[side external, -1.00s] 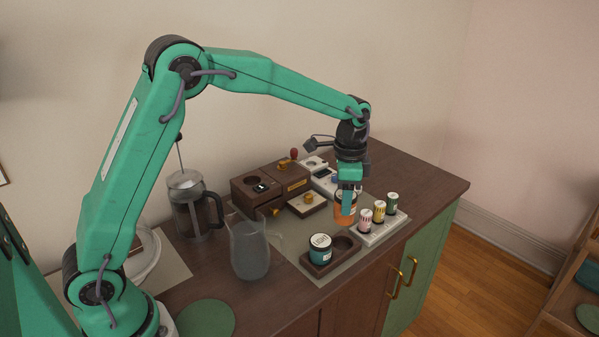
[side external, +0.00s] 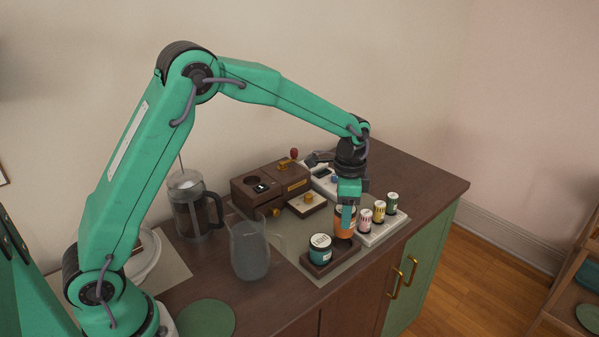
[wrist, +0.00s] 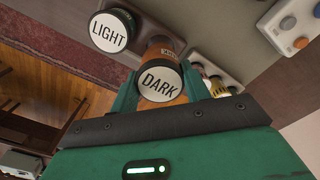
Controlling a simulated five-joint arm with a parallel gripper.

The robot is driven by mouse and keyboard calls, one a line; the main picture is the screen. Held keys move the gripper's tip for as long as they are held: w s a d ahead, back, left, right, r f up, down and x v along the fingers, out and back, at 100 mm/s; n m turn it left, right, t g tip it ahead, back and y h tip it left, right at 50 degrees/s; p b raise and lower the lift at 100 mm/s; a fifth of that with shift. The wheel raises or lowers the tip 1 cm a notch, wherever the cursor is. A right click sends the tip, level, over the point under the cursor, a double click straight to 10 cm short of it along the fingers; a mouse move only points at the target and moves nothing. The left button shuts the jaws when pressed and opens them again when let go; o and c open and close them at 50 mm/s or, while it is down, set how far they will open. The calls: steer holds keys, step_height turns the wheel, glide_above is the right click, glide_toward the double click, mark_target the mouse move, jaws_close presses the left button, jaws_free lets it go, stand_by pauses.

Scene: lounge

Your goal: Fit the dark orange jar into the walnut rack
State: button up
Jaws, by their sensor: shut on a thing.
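The dark orange jar (side external: 342,226) is upright at the right-hand hollow of the walnut rack (side external: 318,271). In the wrist view its white lid reads DARK (wrist: 160,80). My gripper (side external: 347,212) is shut on this jar from above, with a green finger on either side of it. The jar's base seems to be at or in the hollow; its exact depth is hidden. A teal jar (side external: 320,250) stands in the rack's left hollow, and its lid reads LIGHT in the wrist view (wrist: 112,31).
A white tray (side external: 385,232) with several small striped containers stands close to the right of the jar. A glass pitcher (side external: 249,250) and a French press (side external: 192,207) stand to the left. A wooden grinder-like box (side external: 270,187) is behind.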

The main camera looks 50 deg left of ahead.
steer(key=shift+f, duration=1.25)
steer(key=shift+f, duration=1.35)
stand_by(0.5)
steer(key=o, duration=1.2)
steer(key=shift+r, duration=0.1)
steer(key=shift+r, duration=3.65)
